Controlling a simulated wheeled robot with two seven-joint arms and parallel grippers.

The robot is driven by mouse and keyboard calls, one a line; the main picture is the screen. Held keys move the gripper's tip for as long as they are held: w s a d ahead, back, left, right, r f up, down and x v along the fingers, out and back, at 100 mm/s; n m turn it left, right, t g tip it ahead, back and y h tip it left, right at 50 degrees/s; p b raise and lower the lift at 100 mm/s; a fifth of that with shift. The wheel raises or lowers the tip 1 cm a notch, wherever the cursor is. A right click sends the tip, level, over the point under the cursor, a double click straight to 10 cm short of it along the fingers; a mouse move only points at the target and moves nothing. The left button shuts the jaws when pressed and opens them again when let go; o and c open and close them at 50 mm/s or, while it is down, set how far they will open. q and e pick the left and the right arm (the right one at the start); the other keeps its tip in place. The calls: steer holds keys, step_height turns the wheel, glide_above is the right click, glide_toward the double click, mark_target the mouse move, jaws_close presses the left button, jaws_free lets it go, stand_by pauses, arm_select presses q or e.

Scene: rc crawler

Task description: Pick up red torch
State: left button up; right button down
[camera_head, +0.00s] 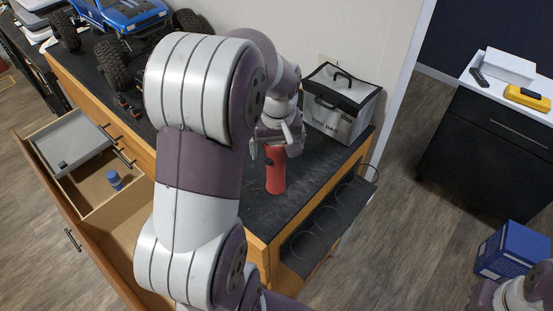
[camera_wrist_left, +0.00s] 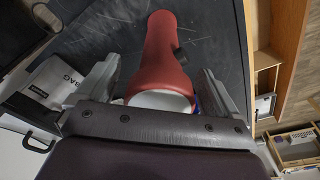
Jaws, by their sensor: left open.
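The red torch (camera_head: 275,172) stands upright on the dark worktop (camera_head: 257,212), near its right end. It also shows in the left wrist view (camera_wrist_left: 163,58), with its pale end closest to the camera. My left gripper (camera_head: 277,150) is at the top of the torch. Its two fingers (camera_wrist_left: 160,90) are apart, one on each side of the torch, with gaps visible between fingers and torch. Part of my right arm shows at the lower right edge of the head view; its gripper jaws are not visible.
A grey and black bag (camera_head: 340,112) stands right behind the torch. A blue RC crawler (camera_head: 125,15) sits at the back left. An open drawer (camera_head: 75,165) holds a small blue object (camera_head: 115,180). A black holder with rings (camera_head: 325,222) is on the worktop's right side.

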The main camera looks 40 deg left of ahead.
arm_select(q)
steer(key=shift+a+f, duration=0.1)
steer(key=shift+f, duration=0.8)
steer(key=c, duration=1.2)
steer(key=shift+r, duration=0.1)
